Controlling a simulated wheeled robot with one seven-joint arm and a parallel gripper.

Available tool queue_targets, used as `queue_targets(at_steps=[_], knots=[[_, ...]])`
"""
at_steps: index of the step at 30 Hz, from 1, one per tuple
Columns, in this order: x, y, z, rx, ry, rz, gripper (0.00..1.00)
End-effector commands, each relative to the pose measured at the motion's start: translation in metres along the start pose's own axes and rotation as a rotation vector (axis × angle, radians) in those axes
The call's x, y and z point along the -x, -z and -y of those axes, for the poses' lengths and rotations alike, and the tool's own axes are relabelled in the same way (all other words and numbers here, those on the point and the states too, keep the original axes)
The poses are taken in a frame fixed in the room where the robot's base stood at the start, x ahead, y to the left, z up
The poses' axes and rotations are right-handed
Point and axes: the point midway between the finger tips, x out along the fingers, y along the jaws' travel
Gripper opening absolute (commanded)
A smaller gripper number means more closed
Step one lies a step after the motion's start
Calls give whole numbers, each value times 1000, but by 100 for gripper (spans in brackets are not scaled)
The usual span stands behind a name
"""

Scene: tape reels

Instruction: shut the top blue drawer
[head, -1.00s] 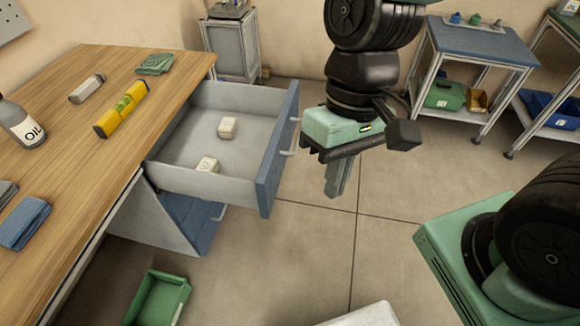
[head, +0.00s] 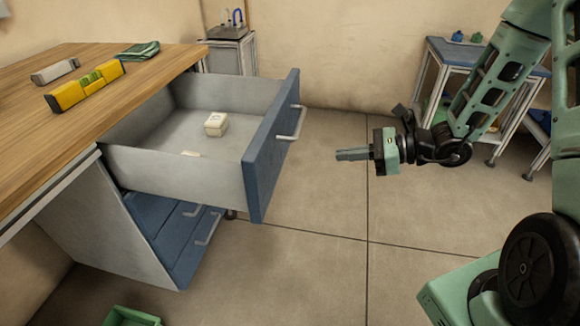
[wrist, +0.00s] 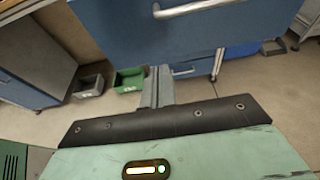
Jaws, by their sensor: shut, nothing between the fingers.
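The top blue drawer (head: 272,150) is pulled well out from under the wooden workbench, with a silver bar handle (head: 292,123) on its blue front. Inside its grey tray lie a small whitish box (head: 216,124) and a second one, mostly hidden by the drawer's wall. My gripper (head: 340,155) is shut and empty. It is to the right of the drawer front, apart from it, with its fingers pointing left towards it. In the wrist view, the blue drawer front (wrist: 200,35) and its handle (wrist: 190,8) fill the top, beyond my shut fingers (wrist: 157,72).
Lower blue drawers (head: 165,230) sit shut beneath. A green bin (head: 130,317) is on the floor. The floor right of the drawer is clear.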

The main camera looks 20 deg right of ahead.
Motion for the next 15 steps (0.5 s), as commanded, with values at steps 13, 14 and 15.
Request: queue_targets(at_steps=[13,14,15], knots=[[-77,0,-2,2,-8,1,0],[-83,0,-2,2,-7,0,0],[-91,0,-2,3,-8,0,0]])
